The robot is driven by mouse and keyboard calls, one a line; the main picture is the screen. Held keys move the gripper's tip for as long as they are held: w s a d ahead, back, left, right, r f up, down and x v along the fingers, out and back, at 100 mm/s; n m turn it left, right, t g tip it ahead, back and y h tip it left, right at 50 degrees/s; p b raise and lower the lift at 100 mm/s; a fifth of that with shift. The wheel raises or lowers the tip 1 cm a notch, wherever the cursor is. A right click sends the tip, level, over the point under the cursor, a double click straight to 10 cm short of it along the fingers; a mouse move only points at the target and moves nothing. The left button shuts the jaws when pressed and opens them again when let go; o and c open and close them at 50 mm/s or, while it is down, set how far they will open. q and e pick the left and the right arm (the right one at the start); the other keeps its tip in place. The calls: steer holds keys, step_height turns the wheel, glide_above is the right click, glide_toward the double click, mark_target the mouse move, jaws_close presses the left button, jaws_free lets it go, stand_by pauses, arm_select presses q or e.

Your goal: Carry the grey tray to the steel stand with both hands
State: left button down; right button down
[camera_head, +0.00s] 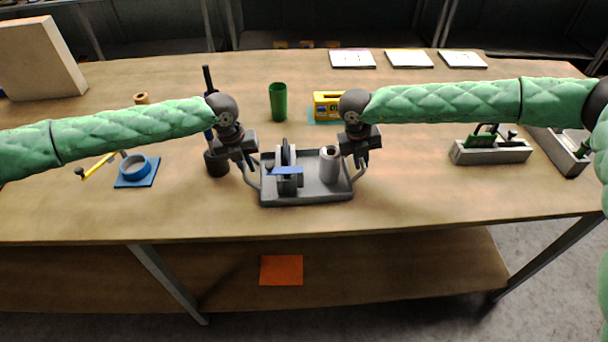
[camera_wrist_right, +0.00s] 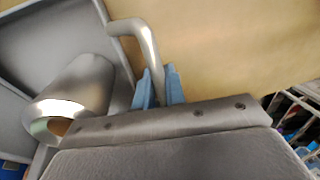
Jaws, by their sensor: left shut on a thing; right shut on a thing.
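The grey tray (camera_head: 325,193) is at the middle of the table near its front edge, with a bent handle at each side. It carries a grey cylinder (camera_head: 329,165) and a dark grey device with a blue part (camera_head: 286,172). My left gripper (camera_head: 247,163) is shut on the tray's left handle. My right gripper (camera_head: 363,160) is shut on the right handle; the right wrist view shows the blue fingertips (camera_wrist_right: 158,87) around the bent bar (camera_wrist_right: 148,45). I cannot tell whether the tray touches the table. I cannot make out a steel stand for certain.
A dark cup (camera_head: 217,165) stands just left of the tray, close to my left gripper. A green cup (camera_head: 278,102) and yellow box (camera_head: 327,104) stand behind. Table between tray and block is clear.

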arm_select(q)
steer(key=shift+r, duration=0.3)
arm_select(e)
steer(key=shift+r, duration=0.25)
